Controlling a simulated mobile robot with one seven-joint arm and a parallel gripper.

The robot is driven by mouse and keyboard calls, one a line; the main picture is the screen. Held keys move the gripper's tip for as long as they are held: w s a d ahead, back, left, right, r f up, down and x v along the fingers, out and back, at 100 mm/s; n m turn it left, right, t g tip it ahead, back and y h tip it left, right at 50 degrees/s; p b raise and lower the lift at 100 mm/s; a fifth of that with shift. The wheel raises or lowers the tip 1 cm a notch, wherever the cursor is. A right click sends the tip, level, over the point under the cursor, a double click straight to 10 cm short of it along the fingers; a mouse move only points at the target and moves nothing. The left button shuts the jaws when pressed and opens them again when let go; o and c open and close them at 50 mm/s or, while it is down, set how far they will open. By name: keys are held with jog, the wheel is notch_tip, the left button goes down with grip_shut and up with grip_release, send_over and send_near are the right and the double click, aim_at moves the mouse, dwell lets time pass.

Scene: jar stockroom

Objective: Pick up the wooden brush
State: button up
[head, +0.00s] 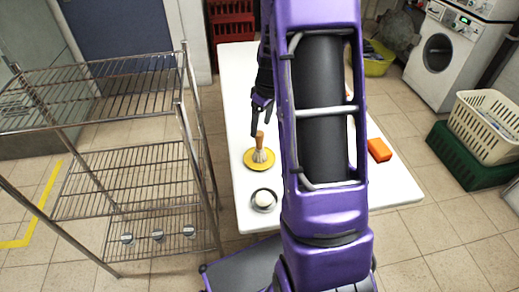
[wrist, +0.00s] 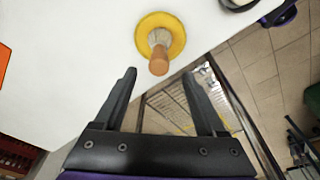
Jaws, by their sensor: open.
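The wooden brush (head: 260,147) stands upright, handle up, on a round yellow plate (head: 249,163) on the white table (head: 245,205). In the wrist view the brush (wrist: 158,62) shows its brown handle end and pale bristles, with the yellow plate (wrist: 178,38) beneath. My gripper (head: 262,117) is open and empty, close to the brush handle in the head view. In the wrist view my gripper (wrist: 160,74) has its two fingers apart, and the handle end appears between and just beyond the fingertips. Contact is not visible.
A small dark dish with a white round item (head: 263,200) sits near the table's front edge. An orange block (head: 379,150) lies at the right. A wire shelf rack (head: 130,170) stands close on the left. My arm hides the table's middle.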

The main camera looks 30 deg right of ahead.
aim_at(260, 133)
jog(key=f, duration=0.5)
jog(key=shift+w+a, duration=0.1)
jog(key=shift+w, duration=0.3)
grip_shut()
